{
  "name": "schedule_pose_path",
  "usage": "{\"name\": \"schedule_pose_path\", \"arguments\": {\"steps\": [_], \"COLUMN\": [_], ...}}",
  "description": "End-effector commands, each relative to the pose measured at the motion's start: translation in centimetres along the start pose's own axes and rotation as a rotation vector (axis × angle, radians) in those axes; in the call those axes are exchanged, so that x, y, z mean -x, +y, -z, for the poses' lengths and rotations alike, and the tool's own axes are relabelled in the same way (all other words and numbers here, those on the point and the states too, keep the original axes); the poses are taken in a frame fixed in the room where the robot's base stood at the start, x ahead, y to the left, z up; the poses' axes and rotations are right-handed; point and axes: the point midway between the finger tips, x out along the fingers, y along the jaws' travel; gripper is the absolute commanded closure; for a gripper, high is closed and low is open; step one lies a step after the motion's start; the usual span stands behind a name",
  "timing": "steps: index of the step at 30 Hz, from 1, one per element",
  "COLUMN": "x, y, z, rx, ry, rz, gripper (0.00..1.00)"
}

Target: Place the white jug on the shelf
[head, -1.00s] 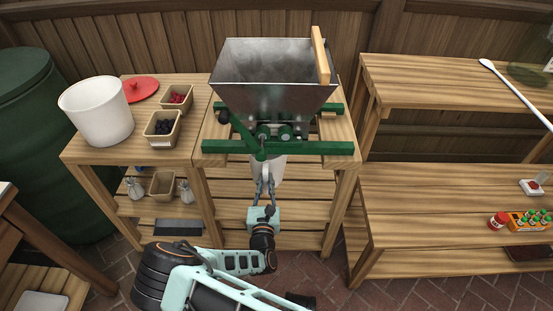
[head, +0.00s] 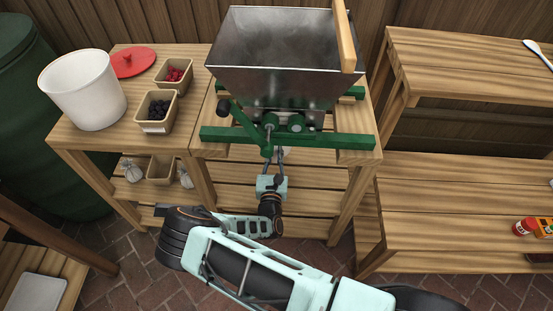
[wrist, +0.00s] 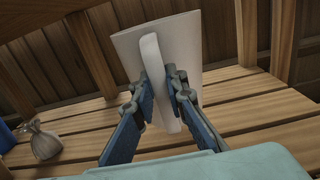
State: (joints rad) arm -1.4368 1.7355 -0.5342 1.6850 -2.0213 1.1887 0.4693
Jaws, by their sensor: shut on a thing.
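In the wrist view the white jug (wrist: 190,62) faces me with its handle (wrist: 152,65) toward me. My gripper (wrist: 163,92) is shut on this handle, one finger on each side. Behind and below the jug is a slatted wooden shelf (wrist: 240,115); I cannot tell whether the jug's base touches it. In the head view my gripper (head: 273,160) reaches in under the fruit mill's front, above the lower shelf slats (head: 310,203). The jug is hidden there by the mill and its frame.
The metal mill hopper (head: 275,70) on its green frame (head: 290,138) stands over my gripper. A small sack (wrist: 43,141) sits at left on the shelf. A white bucket (head: 85,95) and berry boxes stand on the left table.

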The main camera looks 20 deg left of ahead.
Motion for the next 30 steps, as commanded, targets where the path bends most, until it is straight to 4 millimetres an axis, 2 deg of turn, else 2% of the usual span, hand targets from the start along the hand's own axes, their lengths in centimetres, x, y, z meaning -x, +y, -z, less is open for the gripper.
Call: {"name": "schedule_pose_path", "arguments": {"steps": [5, 11, 23, 24, 28, 30], "x": [0.0, 0.0, 0.0, 0.0, 0.0, 0.0], "y": [0.0, 0.0, 0.0, 0.0, 0.0, 0.0], "z": [1.4, 4.2, 4.7, 4.6, 4.6, 4.6], "rx": [0.0, -0.001, -0.001, 0.0, 0.0, 0.0], "ry": [-0.002, -0.002, -0.003, -0.001, -0.001, -0.001], "rz": [-0.001, -0.001, 0.0, 0.0, 0.0, 0.0], "gripper": [1.0, 1.0, 1.0, 0.84, 0.7, 0.7]}}
